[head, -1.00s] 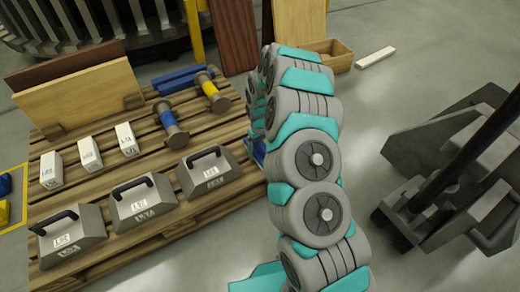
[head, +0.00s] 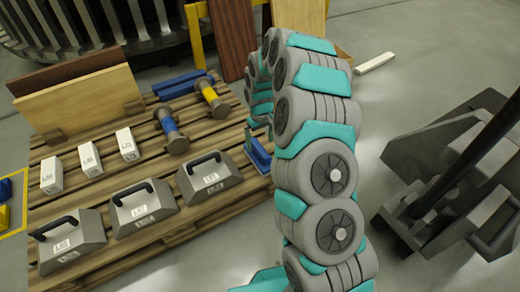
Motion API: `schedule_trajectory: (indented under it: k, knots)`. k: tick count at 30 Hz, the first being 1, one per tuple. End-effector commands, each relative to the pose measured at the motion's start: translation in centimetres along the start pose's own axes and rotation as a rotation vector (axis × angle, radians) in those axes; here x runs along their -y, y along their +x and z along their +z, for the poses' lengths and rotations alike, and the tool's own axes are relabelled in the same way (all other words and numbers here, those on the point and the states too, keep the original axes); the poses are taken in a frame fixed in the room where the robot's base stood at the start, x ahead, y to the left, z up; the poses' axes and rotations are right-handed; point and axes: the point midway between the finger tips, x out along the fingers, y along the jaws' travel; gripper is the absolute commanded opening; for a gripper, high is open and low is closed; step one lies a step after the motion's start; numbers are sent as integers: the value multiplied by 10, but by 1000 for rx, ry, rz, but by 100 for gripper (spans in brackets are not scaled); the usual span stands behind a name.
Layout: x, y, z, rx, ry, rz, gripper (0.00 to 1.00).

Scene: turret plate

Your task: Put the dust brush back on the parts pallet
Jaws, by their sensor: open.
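The wooden parts pallet (head: 226,214) fills the left half of the head view. A blue item (head: 258,153) that looks like the dust brush stands at the pallet's right edge, beside the nearest weight block. Its right side is partly hidden by my arm, and I cannot tell exactly how it rests on the boards. My gripper (head: 257,127) is just above and behind the blue item, mostly hidden by my own arm links. It is open, and I cannot see whether its fingers touch the item.
The pallet also bears grey handled blocks (head: 210,177), white blocks (head: 90,160), blue and yellow rollers (head: 173,136), blue bars (head: 182,85) and upright boards (head: 80,97). A dark grey machine (head: 440,170) stands right. Clear floor lies between it and my arm.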

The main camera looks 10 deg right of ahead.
Motion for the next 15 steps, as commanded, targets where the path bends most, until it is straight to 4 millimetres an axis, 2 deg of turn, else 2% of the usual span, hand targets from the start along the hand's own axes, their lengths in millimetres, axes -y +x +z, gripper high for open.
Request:
schedule_trajectory:
  k: [1,3,11,15]
  knots:
    - [0,-12,0,-3,0,1,100]
    - [-1,-24,-1,-3,0,2,100]
    - [1,-40,1,-1,0,-1,100]
    - [12,-62,13,-1,2,-16,100]
